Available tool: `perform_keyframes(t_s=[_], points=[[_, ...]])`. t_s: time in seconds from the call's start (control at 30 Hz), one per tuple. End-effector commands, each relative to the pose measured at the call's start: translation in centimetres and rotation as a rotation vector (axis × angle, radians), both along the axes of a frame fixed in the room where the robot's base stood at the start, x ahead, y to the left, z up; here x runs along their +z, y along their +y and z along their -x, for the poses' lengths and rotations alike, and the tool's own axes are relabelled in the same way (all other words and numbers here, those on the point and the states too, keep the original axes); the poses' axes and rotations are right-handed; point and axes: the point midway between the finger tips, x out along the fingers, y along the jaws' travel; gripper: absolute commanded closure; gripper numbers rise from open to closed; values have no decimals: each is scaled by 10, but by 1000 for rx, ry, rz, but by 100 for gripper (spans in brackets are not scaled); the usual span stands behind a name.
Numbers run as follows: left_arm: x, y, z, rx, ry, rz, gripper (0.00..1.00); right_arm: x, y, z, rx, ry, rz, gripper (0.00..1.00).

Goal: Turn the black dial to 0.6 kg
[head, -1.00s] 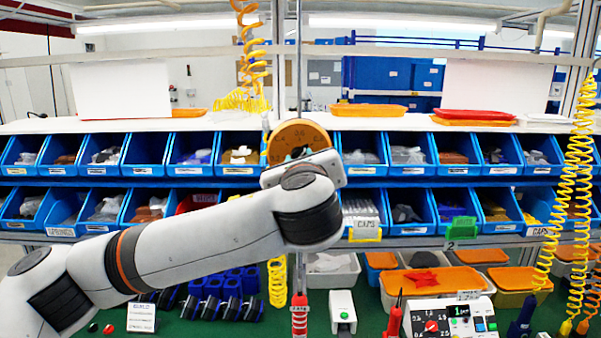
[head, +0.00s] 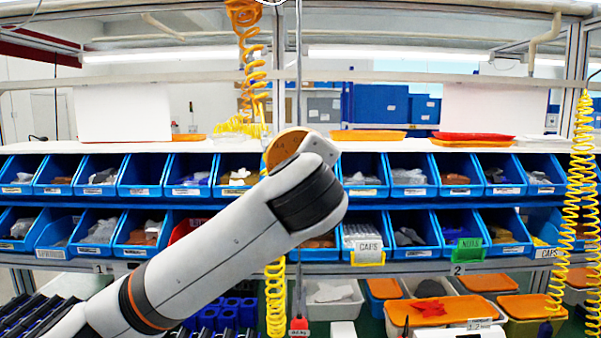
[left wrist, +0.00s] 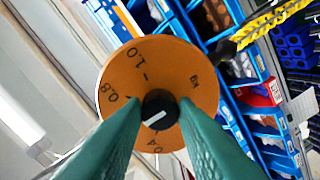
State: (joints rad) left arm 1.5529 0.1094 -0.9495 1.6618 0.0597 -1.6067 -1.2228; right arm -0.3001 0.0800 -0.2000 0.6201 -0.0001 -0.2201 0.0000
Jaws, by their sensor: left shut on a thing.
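The round orange scale plate (head: 287,146) stands at the middle of the rack in the head view, partly hidden by my left arm. In the left wrist view the plate (left wrist: 200,75) shows 1.0, 0.8, 0.4 and kg. The stretch between 0.8 and 0.4 lies behind a finger, so 0.6 is hidden. The black dial (left wrist: 158,103) is at the plate's centre. Its white line slants from lower left to upper right, one end towards that hidden stretch. My left gripper (left wrist: 160,108) is shut on the dial, a green finger on either side. My right gripper is not in view.
Two rows of blue bins (head: 410,176) run along the rack behind my arm. A vertical metal post (head: 299,70) rises near the plate. Orange-lidded boxes (head: 445,312) stand lower right.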

Motion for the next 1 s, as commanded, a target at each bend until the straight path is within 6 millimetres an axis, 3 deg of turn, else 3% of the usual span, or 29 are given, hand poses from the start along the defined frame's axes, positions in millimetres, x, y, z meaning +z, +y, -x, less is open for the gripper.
perform_keyframes(t_s=[0.47, 0.5, 0.6, 1.0], points=[[0, 1, 0, 1, 0, 16, 97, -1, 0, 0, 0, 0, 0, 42], [0, 1, 0, 1, 0, 16, 71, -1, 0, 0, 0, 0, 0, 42], [0, 0, 0, 1, 0, 16, 54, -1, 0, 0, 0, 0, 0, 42], [-1, -1, 7, -1, -2, 15, 52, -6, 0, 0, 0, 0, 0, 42]])
